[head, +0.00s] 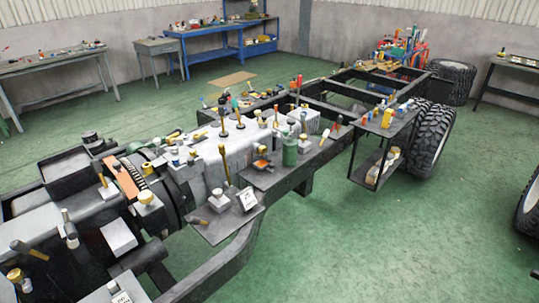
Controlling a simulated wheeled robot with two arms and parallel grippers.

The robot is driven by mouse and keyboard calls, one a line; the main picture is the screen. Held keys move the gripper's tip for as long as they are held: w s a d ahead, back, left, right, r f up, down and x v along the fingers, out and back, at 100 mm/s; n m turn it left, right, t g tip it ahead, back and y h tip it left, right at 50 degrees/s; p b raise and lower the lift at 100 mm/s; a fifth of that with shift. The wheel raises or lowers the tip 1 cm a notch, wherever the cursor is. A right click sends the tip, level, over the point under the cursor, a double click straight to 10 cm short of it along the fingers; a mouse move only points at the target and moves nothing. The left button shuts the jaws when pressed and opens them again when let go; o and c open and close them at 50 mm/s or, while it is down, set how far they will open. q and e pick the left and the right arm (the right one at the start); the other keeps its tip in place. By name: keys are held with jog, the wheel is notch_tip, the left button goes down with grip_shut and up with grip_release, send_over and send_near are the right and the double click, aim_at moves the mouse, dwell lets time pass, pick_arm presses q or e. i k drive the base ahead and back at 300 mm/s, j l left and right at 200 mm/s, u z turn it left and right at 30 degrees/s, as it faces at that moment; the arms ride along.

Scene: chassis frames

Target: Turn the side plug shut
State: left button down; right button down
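A truck chassis frame (312,172) with an engine and gearbox runs from the lower left to the back right in the head view. Several yellow and gold knobs, caps and handles stand along it. One gold-capped knob (146,198) sits on the engine near the left, and a gold cap (14,275) is at the lower left edge. I cannot tell which of these, if any, is the side plug, nor whether it is open or shut. Neither of my grippers shows in this view.
A small plate (228,226) with a white card sticks out from the frame's near side. A dark shelf rack (370,165) stands near the large tyre (434,140). A blue workbench (215,30) and grey table (50,66) stand behind.

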aim_at(262, 150)
jog(key=i+l+u, duration=0.15)
jog(key=i+l, duration=0.5)
jog(key=i+l+u, duration=0.1)
jog(key=i+l, duration=0.55)
jog(key=i+l+u, duration=0.15)
jog(key=i+l, duration=0.45)
jog(key=l, duration=0.2)
